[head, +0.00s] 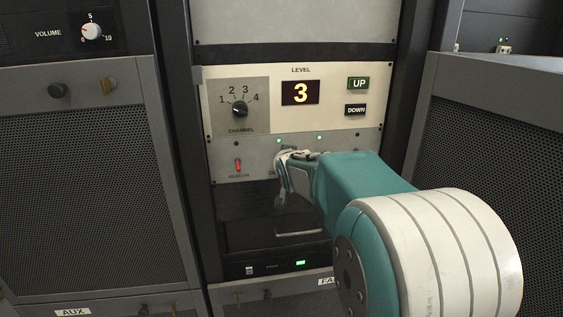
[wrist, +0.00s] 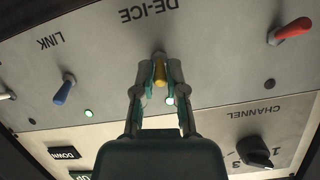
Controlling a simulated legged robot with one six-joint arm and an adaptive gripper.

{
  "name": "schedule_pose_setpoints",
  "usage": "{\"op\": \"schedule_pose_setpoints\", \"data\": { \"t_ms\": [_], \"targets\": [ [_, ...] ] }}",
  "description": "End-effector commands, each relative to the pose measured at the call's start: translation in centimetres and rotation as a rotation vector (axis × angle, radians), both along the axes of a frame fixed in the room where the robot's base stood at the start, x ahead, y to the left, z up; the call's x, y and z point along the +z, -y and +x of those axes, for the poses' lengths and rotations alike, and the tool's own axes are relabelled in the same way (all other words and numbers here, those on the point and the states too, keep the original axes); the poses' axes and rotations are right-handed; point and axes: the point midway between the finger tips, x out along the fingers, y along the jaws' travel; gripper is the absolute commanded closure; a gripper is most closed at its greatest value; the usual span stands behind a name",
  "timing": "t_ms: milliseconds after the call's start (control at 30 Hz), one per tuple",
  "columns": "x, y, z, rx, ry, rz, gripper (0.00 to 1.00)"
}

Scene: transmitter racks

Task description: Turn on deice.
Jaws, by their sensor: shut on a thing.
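The wrist view is upside down and shows the DE-ICE label above a yellow toggle switch (wrist: 160,72). My gripper (wrist: 160,76) is shut on this yellow switch, with one fingertip on each side. A green light (wrist: 168,101) glows beside it, partly behind the fingers. In the head view my gripper (head: 284,172) is at the lower switch panel (head: 216,172) and hides the yellow switch and most of its label. The switch's exact tilt is hard to tell.
The red BEACON switch (head: 238,165) is left of my gripper, under an unlit lamp (head: 236,143). The blue LINK switch (wrist: 64,90) has a lit green lamp (wrist: 88,113). Above are the CHANNEL knob (head: 240,109), LEVEL display (head: 300,92) showing 3, and UP (head: 358,83) and DOWN (head: 356,109) buttons.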

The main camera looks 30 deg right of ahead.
Motion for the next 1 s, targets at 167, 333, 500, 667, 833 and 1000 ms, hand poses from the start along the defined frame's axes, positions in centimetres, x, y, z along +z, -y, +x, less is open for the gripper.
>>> {"op": "schedule_pose_setpoints", "data": {
  "t_ms": [167, 333, 500, 667, 833, 1000],
  "targets": [
    [0.51, -0.01, 0.16, -0.003, -0.02, 0.002, 1.0],
    [0.53, 0.03, 0.13, -0.006, -0.03, 0.005, 1.0],
    [0.53, 0.03, 0.13, -0.006, -0.029, 0.005, 1.0],
    [0.54, 0.04, 0.13, -0.006, -0.029, 0.005, 0.66],
    [0.39, 0.07, 0.08, -0.007, -0.032, 0.005, 0.49],
    [0.29, 0.11, 0.04, -0.008, -0.035, 0.007, 0.49]
  ]
}}
